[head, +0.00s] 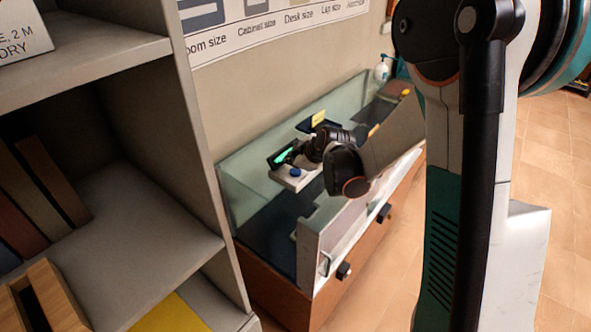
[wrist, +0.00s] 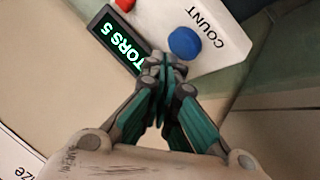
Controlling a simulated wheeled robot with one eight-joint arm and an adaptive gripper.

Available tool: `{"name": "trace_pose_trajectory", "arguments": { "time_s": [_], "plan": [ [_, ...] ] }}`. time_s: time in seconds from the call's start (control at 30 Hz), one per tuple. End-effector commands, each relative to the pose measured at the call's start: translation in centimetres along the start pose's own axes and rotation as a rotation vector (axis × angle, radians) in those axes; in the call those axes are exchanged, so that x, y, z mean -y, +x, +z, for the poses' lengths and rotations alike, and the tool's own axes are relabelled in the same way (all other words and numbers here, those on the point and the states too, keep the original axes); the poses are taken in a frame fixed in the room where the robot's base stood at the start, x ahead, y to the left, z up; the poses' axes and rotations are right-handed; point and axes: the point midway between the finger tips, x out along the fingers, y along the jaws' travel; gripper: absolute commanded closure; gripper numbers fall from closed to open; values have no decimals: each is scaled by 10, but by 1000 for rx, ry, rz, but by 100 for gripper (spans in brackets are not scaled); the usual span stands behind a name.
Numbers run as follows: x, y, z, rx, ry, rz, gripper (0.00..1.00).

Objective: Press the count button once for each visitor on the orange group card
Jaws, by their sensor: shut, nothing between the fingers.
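The white counter box (wrist: 218,57) has a round blue button (wrist: 185,43) beside the printed word COUNT. Its dark display (wrist: 118,42) shows green text ending "TORS 5"; the rest is cut off or hidden. Part of a red button (wrist: 125,4) shows at the top edge. In the head view the counter (head: 289,183) rests on the glass case, with the blue button (head: 295,173) visible. My gripper (wrist: 164,72) is shut and empty, its tips beside the blue button toward the display, apparently above the box. Contact cannot be told. I cannot identify the orange group card.
The glass case (head: 262,127) has a wooden base with dark knobs. A yellow card (head: 319,117) stands behind the counter. A grey shelf unit (head: 214,190) with books stands close at left. A bottle (head: 382,70) is at the far end. Tiled floor is open at right.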

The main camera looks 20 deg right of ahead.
Motion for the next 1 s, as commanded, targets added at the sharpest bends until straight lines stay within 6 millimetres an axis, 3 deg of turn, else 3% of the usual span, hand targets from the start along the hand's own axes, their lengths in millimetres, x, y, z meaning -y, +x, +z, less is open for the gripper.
{"name": "trace_pose_trajectory", "arguments": {
  "time_s": [0.37,1.0],
  "plan": [
    [-1,-2,-1,0,0,0,100],
    [-26,-36,-26,0,0,0,100]
  ]
}}
